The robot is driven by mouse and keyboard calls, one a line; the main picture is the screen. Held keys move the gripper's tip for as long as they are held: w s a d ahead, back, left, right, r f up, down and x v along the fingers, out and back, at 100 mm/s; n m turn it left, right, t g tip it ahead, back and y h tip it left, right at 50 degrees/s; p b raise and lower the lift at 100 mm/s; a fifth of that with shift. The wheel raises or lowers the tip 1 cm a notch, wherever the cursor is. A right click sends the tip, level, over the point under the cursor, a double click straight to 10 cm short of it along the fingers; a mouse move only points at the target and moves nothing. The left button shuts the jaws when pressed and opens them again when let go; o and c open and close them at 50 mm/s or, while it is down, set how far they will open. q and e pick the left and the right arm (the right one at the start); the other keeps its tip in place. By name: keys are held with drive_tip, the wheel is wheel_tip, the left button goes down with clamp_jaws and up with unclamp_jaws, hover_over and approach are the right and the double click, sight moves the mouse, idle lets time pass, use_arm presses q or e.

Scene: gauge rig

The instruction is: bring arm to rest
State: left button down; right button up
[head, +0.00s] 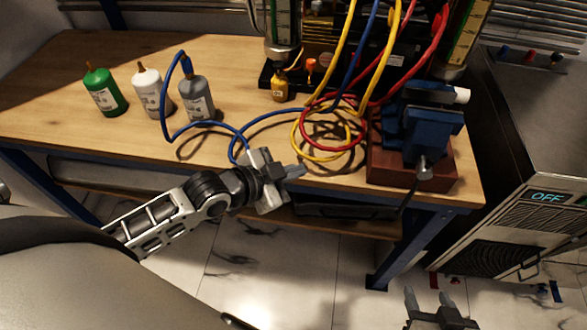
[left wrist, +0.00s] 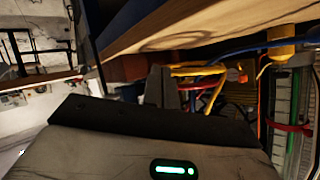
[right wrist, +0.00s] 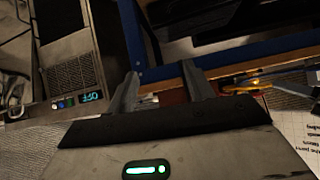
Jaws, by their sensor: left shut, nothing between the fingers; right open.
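My left arm reaches in from the left in the head view. Its gripper (head: 298,171) is shut and empty, in front of the workbench's front edge and below the hoses in the picture. The shut fingers (left wrist: 160,84) also show in the left wrist view. My right gripper (head: 428,295) is at the bottom right of the head view, over the floor in front of the bench. It is open and empty. Its two spread fingers show in the right wrist view (right wrist: 158,82). Most of my right arm is out of view.
The wooden workbench (head: 225,60) carries green (head: 105,92), white (head: 152,92) and grey-blue (head: 196,100) bottles, looped hoses (head: 328,135) and a blue vise (head: 420,125) on a red-brown block. A dark cabinet marked OFF (head: 530,130) stands at right.

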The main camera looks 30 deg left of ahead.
use_arm(q)
drive_tip(key=shift+s+f, duration=0.1)
drive_tip(key=shift+f, duration=0.05)
use_arm(e)
drive_tip(key=shift+s+d+f, duration=0.1)
drive_tip(key=shift+s+f, duration=0.1)
drive_tip(key=shift+s, duration=0.1)
use_arm(q)
drive_tip(key=s+d+f+n+g+y, duration=0.1)
drive_tip(key=s+d+f+n+y, duration=0.1)
drive_tip(key=s+f+n, duration=0.5)
drive_tip(key=s+f+y, duration=0.1)
drive_tip(key=s+f, duration=0.1)
drive_tip(key=s, duration=0.2)
drive_tip(key=shift+d+n, duration=0.25)
drive_tip(key=shift+n, duration=0.15)
use_arm(e)
drive_tip(key=shift+s+d+f, duration=0.15)
drive_tip(key=shift+s+f, duration=0.05)
drive_tip(key=shift+f, duration=0.8)
